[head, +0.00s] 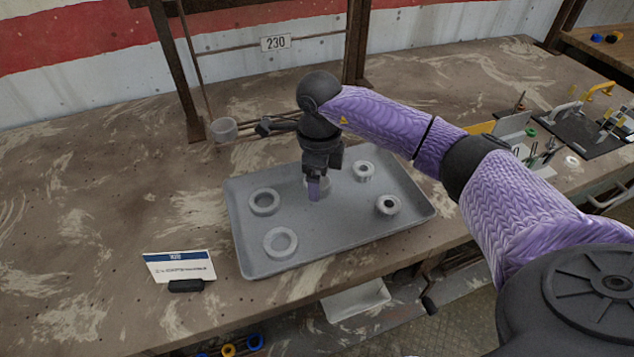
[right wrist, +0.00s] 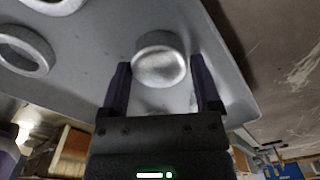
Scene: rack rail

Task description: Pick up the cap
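The cap (right wrist: 160,62), a round pale grey piece with a smooth closed face, stands on the grey tray (head: 240,245). In the right wrist view it lies between and slightly beyond the fingertips of my right gripper (right wrist: 160,75), with a gap on each side. The right gripper is open and points down over the middle of the tray in the head view (head: 316,190), where it hides most of the cap. My left gripper is not in view.
Two wide rings (head: 264,201) (head: 280,242) lie at the tray's left, and two smaller round pieces (head: 363,170) (head: 388,205) at its right. A rail with a cup (head: 223,130) is behind. A card (head: 180,266) stands left.

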